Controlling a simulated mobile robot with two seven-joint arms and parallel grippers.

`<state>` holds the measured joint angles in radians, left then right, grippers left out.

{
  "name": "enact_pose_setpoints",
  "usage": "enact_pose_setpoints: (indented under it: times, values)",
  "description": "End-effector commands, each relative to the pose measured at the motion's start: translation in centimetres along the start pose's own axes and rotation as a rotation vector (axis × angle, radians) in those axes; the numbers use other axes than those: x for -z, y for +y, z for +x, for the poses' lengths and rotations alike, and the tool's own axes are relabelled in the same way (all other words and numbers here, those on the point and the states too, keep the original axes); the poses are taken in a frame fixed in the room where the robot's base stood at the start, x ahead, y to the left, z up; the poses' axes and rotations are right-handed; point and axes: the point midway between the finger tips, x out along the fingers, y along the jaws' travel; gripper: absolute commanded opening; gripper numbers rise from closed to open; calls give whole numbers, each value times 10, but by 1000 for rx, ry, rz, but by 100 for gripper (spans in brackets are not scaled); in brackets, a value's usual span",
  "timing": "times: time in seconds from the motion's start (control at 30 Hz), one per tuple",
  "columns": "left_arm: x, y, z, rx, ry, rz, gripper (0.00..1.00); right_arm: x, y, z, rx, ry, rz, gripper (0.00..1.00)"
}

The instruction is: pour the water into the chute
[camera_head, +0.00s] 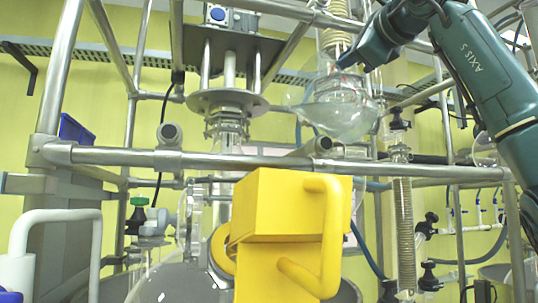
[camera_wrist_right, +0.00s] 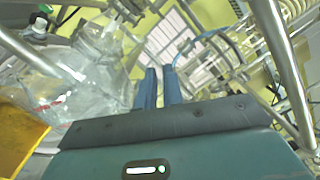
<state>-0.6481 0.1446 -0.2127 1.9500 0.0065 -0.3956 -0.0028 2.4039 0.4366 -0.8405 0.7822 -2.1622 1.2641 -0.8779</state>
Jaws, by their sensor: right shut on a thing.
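The yellow chute (camera_head: 275,205) stands in the lower middle of the head view, a boxy form with tube handles on its right. A yellow edge (camera_wrist_right: 18,135) shows at the lower left of the right wrist view. My right gripper (camera_head: 350,58) reaches in from the upper right, above and to the right of the chute, beside a round clear glass vessel (camera_head: 345,118). In the wrist view its blue fingers (camera_wrist_right: 160,87) are close together. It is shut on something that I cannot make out. I cannot pick out the water for certain. My left gripper is not in view.
A metal pipe frame (camera_head: 110,156) crosses in front of the glassware, behind the chute. A large glass reactor (camera_head: 170,280) sits low behind the chute. A coiled glass condenser (camera_head: 403,215) stands to the right. A white handle (camera_head: 60,215) rises at the lower left.

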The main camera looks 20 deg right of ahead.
Motion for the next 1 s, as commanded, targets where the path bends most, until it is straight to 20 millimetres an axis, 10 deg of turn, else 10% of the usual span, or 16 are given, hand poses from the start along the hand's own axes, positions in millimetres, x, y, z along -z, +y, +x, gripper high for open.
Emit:
enact_pose_setpoints:
  times: [1.0]
  values:
    - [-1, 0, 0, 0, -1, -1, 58, -15, 15, -2, 2, -8, -107, 0]
